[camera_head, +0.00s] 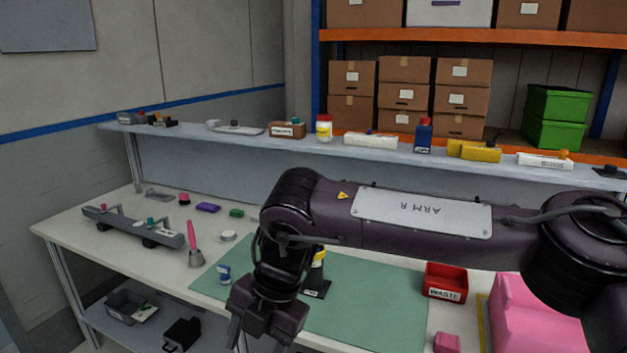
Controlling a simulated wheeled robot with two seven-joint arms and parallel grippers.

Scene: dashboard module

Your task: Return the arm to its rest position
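My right arm (420,212), labelled ARM R, comes in from the right and stretches across the view above the workbench. Its forearm bends down at the left end. My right gripper (258,338) hangs over the front edge of the bench, near the bottom of the view. Its fingers look spread apart, with nothing seen between them; the tips are close to the picture's lower edge. The arm hides part of the green mat (375,322) and the back of the bench. My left gripper is not in view.
The bench (88,255) holds a long grey module (130,226), a pink-handled brush (193,245), a yellow-and-black item (317,275), a red waste bin (445,282) and a large pink block (530,320). A raised shelf (290,147) behind carries bottles and boxes.

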